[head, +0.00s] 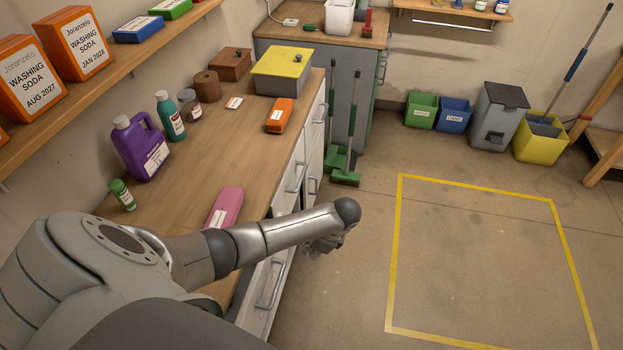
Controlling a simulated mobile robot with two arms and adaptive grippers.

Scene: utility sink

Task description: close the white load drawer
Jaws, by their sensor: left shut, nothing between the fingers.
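White drawer fronts with bar handles line the side of the wooden counter. The nearest white drawer front (262,308) has a handle and shows below my left forearm. Its label is too small to read, so I cannot tell whether it is the load drawer. My arm hides its upper part and how far it stands out. Farther white fronts (311,140) are beyond the arm. My left gripper (325,249) is shut and empty, just right of the drawer fronts, partly hidden under my wrist. I cannot tell whether it touches a front. My right gripper is not in view.
The counter (190,185) holds a purple jug (140,150), a teal bottle (170,118), a pink item (226,206) and an orange item (280,115). Green-headed brooms (345,178) stand beyond the drawers. The yellow-taped floor (480,260) at right is clear.

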